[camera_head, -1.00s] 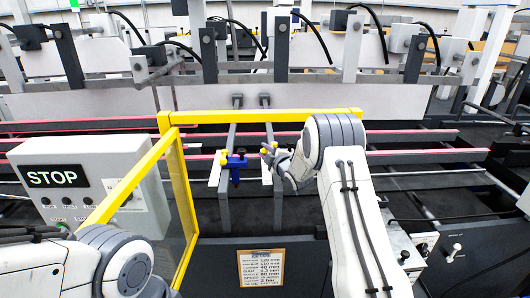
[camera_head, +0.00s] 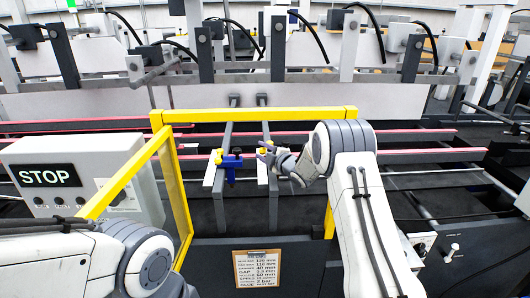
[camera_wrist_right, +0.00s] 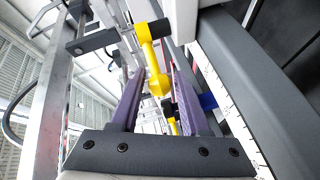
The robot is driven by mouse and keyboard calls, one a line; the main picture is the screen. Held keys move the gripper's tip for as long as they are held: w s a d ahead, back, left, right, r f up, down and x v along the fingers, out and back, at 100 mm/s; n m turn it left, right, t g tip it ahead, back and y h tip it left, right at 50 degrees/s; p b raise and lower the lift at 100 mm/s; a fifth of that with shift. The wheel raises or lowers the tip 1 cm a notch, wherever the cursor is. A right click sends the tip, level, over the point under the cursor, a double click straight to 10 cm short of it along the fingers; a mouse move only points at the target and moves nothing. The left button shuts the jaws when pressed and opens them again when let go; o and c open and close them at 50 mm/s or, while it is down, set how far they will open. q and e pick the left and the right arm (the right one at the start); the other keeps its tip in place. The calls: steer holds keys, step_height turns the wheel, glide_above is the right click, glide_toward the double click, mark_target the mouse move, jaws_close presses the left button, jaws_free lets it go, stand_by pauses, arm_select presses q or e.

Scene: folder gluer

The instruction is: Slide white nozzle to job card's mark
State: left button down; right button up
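My right gripper (camera_head: 268,150) is at the second grey rail (camera_head: 262,125), beside a yellow knob (camera_head: 262,151). The right wrist view shows its two purple fingers (camera_wrist_right: 160,95) apart, with a yellow knobbed part (camera_wrist_right: 152,60) in the gap between or beyond them; contact cannot be told. The white nozzle's body is not clearly visible near the gripper. A blue nozzle holder (camera_head: 231,162) with yellow knobs sits on the rail to the left. The job card (camera_head: 258,269) hangs on the front panel, its small print hard to read. My left gripper is out of view.
A yellow guard frame (camera_head: 255,115) surrounds the rails at the back and left. A grey STOP box (camera_head: 85,165) stands at left. A white graduated scale (camera_wrist_right: 225,95) runs beside the fingers in the right wrist view. Red-edged bars cross behind.

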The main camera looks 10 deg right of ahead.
steer(key=shift+o, duration=0.3)
steer(key=shift+s, duration=0.2)
steer(key=b+v, duration=0.3)
steer(key=v, duration=0.7)
steer(key=shift+b, duration=0.3)
steer(key=shift+r, duration=0.1)
